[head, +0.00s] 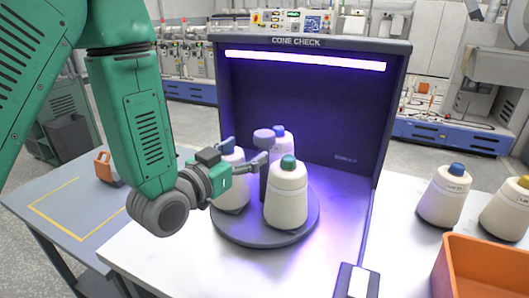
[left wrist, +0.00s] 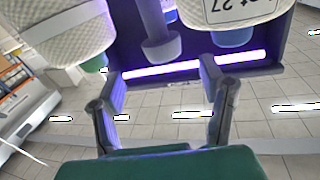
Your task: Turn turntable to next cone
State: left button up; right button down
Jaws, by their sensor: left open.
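The round grey turntable (head: 228,233) stands on the white table under the lit hood. It carries cream yarn cones: one with a green tip (head: 287,195) in front, one at left (head: 231,190) with its tip hidden behind my gripper, and one with a blue tip (head: 279,133) behind. A post with a wide knob (head: 264,135) rises among them. My left gripper (head: 244,152) is open beside the knob, at cone-top height. In the left wrist view the post's knob (left wrist: 160,48) shows between and beyond the open fingertips, with cones on both sides. My right gripper is not in view.
The CONE CHECK hood (head: 325,110) walls the back and right of the turntable. Two more cones (head: 444,195) and an orange bin (head: 485,268) stand at right. A small black box (head: 356,281) is at the front edge. A grey-blue table (head: 50,200) with a yellow outline lies at left.

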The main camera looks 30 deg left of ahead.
aim_at(259, 142)
pick_arm(q)
jog(key=w, duration=0.4)
jog(key=w+d, duration=0.1)
jog(key=w, duration=0.1)
jog(key=shift+w+p, duration=0.35)
jog(key=shift+p, duration=0.05)
jog(key=shift+w+a, duration=0.5)
jog(key=shift+w, duration=0.05)
jog(key=shift+d, duration=0.4)
jog(key=shift+c, duration=1.3)
jog(key=shift+d, duration=0.15)
grip_shut()
